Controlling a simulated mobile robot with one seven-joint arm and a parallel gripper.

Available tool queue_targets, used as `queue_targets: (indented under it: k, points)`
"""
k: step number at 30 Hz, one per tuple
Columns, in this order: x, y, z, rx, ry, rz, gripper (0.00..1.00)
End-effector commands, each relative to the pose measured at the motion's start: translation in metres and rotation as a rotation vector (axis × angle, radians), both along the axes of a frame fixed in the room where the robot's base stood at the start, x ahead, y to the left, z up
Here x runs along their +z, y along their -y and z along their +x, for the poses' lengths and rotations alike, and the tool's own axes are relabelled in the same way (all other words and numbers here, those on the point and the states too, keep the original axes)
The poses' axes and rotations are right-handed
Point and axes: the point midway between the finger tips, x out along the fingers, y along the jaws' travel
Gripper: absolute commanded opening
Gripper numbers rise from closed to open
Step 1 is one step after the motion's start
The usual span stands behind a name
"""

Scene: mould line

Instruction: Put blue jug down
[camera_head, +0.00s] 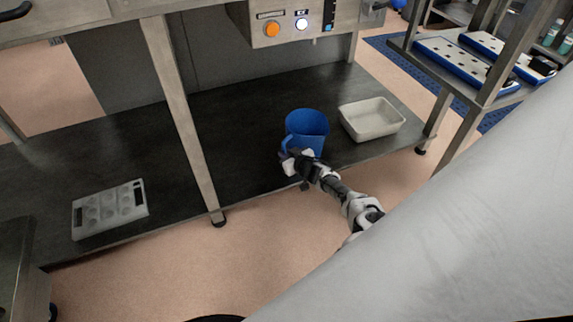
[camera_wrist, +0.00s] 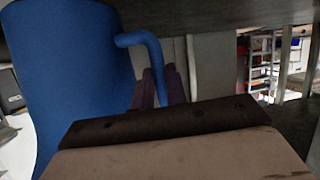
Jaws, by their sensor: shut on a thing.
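The blue jug (camera_head: 306,128) is upright, mouth up, at the dark lower shelf (camera_head: 245,135) of the steel bench. My gripper (camera_head: 287,154) is at the near left side of the jug, shut on its handle. In the wrist view the jug (camera_wrist: 75,75) fills the left side. Its handle (camera_wrist: 150,45) runs down between my dark fingers (camera_wrist: 158,90). The jug's base looks very close to or touching the shelf; I cannot tell which. My gripper hides part of the jug's lower side in the head view.
A cream rectangular tub (camera_head: 371,120) stands just right of the jug. A grey tray with round wells (camera_head: 109,208) lies at the shelf's left. A bench leg (camera_head: 183,115) rises left of the jug. A control box (camera_head: 297,24) hangs above. The shelf between leg and jug is bare.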

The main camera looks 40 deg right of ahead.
Motion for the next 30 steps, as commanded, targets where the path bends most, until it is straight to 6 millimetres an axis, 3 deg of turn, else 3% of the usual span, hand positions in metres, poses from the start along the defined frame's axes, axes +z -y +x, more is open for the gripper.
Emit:
queue_targets:
  k: [5, 12, 23, 24, 28, 30]
  points:
    - [-0.011, 0.001, 0.001, 0.001, 0.002, -0.002, 0.00]
    - [-0.047, 0.001, 0.001, -0.001, 0.002, 0.000, 0.00]
    - [-0.051, 0.001, 0.000, 0.000, 0.002, -0.001, 0.00]
    - [-0.051, 0.000, 0.000, -0.001, 0.001, 0.000, 0.16]
    - [-0.051, 0.000, 0.000, 0.000, 0.001, 0.000, 0.33]
    - [-0.051, 0.000, 0.000, 0.000, 0.001, 0.000, 0.36]
